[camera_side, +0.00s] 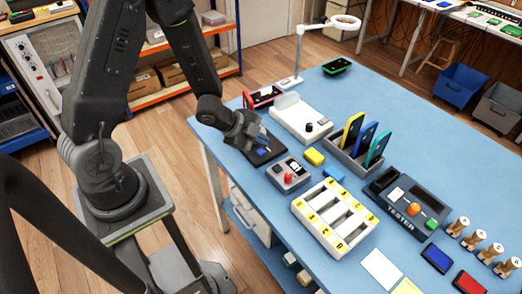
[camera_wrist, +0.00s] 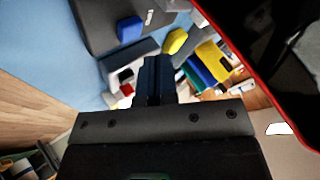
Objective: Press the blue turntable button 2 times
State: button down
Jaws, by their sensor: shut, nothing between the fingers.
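I cannot tell whether the fingertips touch the button.
A grey box with a red button (camera_side: 289,175) and a yellow block (camera_side: 314,157) stand close by. A red-edged phone item (camera_side: 262,97) and a white device (camera_side: 300,118) stand behind. A phone rack (camera_side: 345,158) is to the right.

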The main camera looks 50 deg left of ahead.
aim_at(260, 152)
jog(key=shift+r, duration=2.15)
dwell(0.9)
notch_tip(260, 152, up, 4)
jog(key=shift+f, duration=0.1)
dwell(0.3)
jog(key=shift+f, duration=4.45)
jog(key=shift+f, duration=0.4)
